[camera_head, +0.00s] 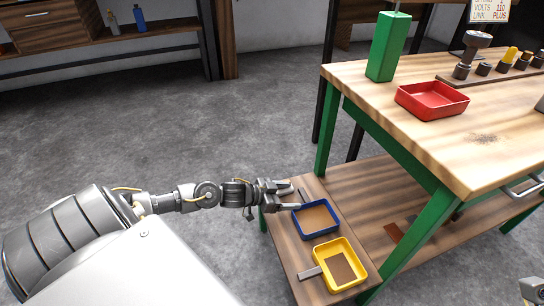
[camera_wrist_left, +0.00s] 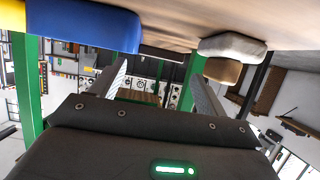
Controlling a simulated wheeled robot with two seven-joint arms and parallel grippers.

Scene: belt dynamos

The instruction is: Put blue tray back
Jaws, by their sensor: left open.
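The blue tray (camera_head: 318,236) sits on the low wooden shelf of the green-legged bench, with a brown inside. My left gripper (camera_head: 294,197) is level with the shelf at the tray's left far corner, its fingers apart. In the left wrist view the gripper (camera_wrist_left: 158,70) has an empty gap between its fingers. The blue tray's wall (camera_wrist_left: 90,26) shows there at the upper left, outside the gap. From the head view I cannot tell whether a finger touches the tray. My right gripper is not clearly seen.
A yellow tray (camera_head: 325,289) with a grey tab sits close in front of the blue one. A red tray (camera_head: 432,113) and a green block (camera_head: 388,47) stand on the bench top above. A pale rounded object (camera_wrist_left: 232,46) lies beside my left gripper. Open floor lies left.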

